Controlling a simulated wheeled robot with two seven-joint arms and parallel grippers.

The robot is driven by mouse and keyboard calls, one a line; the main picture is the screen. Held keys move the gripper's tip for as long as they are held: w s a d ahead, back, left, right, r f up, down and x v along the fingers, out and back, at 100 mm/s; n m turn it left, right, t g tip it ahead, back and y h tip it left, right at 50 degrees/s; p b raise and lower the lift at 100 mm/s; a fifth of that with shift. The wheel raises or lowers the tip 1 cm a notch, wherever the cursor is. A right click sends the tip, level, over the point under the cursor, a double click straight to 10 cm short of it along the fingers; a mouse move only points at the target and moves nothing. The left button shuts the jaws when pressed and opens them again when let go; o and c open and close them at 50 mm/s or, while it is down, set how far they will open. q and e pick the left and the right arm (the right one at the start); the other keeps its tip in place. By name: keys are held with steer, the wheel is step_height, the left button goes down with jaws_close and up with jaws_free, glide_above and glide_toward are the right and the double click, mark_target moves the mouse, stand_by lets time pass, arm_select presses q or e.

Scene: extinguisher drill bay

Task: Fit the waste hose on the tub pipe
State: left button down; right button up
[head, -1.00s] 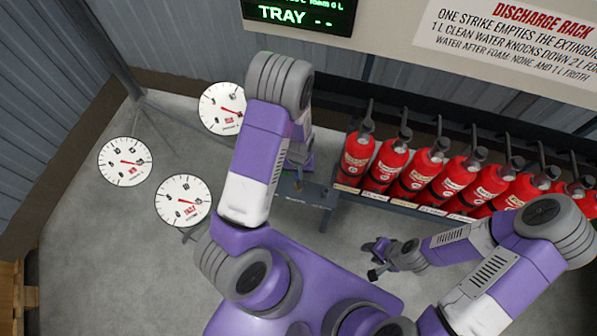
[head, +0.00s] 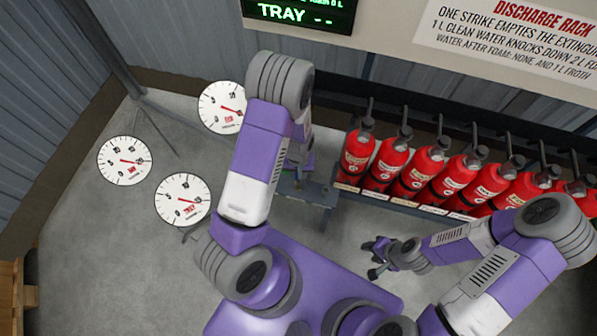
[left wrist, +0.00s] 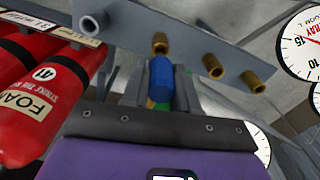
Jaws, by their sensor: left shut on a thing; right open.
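My left gripper (left wrist: 160,82) is shut on a blue hose end (left wrist: 160,75), which I take for the waste hose. Several brass pipe stubs show on a grey plate (left wrist: 130,18) in the left wrist view. One brass pipe (left wrist: 159,43) lies right at the tip of the blue end, roughly in line with it; I cannot tell whether they touch or overlap. Which stub is the tub pipe is not readable. A little green shows below the blue part. In the head view my left arm hides most of this. My right gripper (head: 376,258) is open and empty above the floor.
Two more brass stubs, a middle one (left wrist: 212,66) and a right one (left wrist: 252,81), stand beside the blue end. A rack of red extinguishers (head: 407,168) runs to the right. Dial gauges (head: 183,200) stand at the left.

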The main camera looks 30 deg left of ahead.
arm_select(q)
steer(key=shift+f, duration=0.15)
stand_by(0.5)
steer(key=shift+f+b, duration=1)
steer(key=shift+f, duration=0.05)
steer(key=shift+f+b, duration=0.6)
steer(key=shift+f, duration=0.2)
stand_by(0.6)
steer(key=c, duration=0.8)
jaws_free()
step_height(320, 180, up, 8)
steer(key=p, duration=0.2)
steer(key=shift+f+p, duration=0.15)
steer(key=shift+p, duration=0.2)
